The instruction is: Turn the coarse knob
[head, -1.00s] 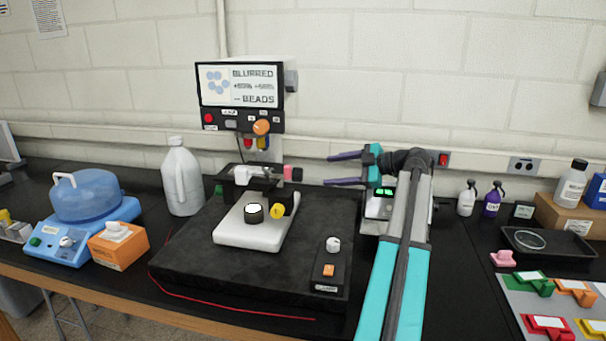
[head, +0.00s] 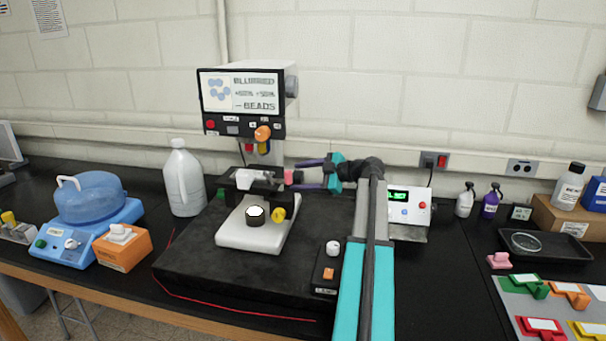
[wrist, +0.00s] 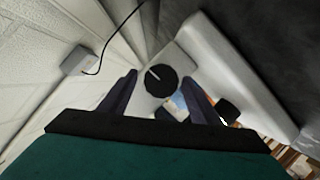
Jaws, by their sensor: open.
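The microscope's white base (head: 240,236) stands on a dark mat. A pink knob part (head: 289,177) sticks out on its right side; its outer end is hidden near my fingers. In the wrist view, a round black knob (wrist: 161,80) with a white pointer line faces me, just beyond and between the fingertips. It looks like the end of that side knob, probably the coarse knob. A yellow knob (head: 278,214) is lower on the base. My gripper (head: 312,174) is open, pointing left, its fingers apart. I cannot tell whether they touch the knob.
A monitor panel (head: 244,98) hangs above the microscope. A white jug (head: 184,180) stands to its left. A small control box (head: 324,268) sits at the mat's front right, and a white device (head: 409,212) stands behind my arm.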

